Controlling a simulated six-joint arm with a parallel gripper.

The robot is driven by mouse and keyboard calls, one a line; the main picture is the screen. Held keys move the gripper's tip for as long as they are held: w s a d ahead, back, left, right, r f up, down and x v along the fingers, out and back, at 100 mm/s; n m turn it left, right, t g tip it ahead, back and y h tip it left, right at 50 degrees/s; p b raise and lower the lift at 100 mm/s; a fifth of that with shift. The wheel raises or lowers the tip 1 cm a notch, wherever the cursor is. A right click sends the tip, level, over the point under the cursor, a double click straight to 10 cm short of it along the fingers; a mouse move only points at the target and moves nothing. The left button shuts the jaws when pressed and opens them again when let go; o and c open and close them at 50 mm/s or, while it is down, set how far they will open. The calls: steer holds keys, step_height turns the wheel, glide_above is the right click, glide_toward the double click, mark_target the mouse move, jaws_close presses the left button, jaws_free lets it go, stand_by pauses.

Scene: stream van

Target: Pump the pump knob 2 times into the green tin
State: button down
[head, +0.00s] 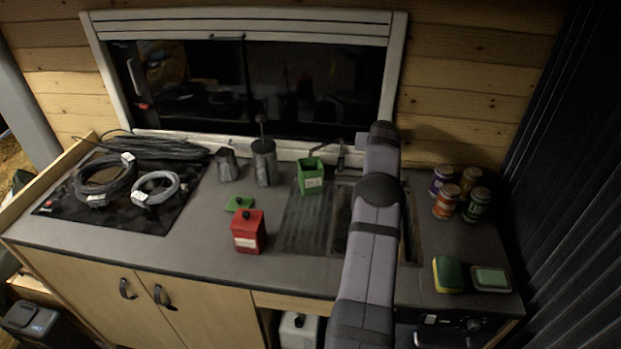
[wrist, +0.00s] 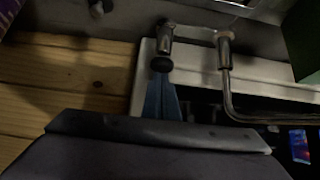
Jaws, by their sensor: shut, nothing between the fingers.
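The pump knob (head: 261,119) stands up on a thin stem above a grey canister (head: 264,165) near the window, in the head view. The green tin (head: 311,181) is open-topped with a white label and stands right of the canister, apart from it. In the wrist view a green surface (wrist: 304,42) at the top right appears to be this tin. My gripper (wrist: 160,130) is shut and empty, a dark shape low in the wrist view. In the head view my arm reaches back toward the wall, right of the tin; its fingers are hidden there.
A red tin (head: 248,232) and a green lid (head: 239,204) sit in front of the canister. A grey pot (head: 228,164) stands left of it. The tap (wrist: 226,50) is close to my gripper. Several jars (head: 446,202) and a sponge (head: 447,275) are at the right.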

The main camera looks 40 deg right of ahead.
steer(key=shift+r+p, duration=1.25)
steer(key=shift+r, duration=0.8)
steer(key=shift+f, duration=0.15)
steer(key=shift+a+f+b, duration=0.1)
steer(key=shift+f+b, duration=1.45)
steer(key=shift+f, duration=0.7)
steer(key=shift+r, duration=0.1)
steer(key=shift+r+p, duration=1.45)
steer(key=shift+r, duration=0.85)
steer(key=shift+r, duration=0.1)
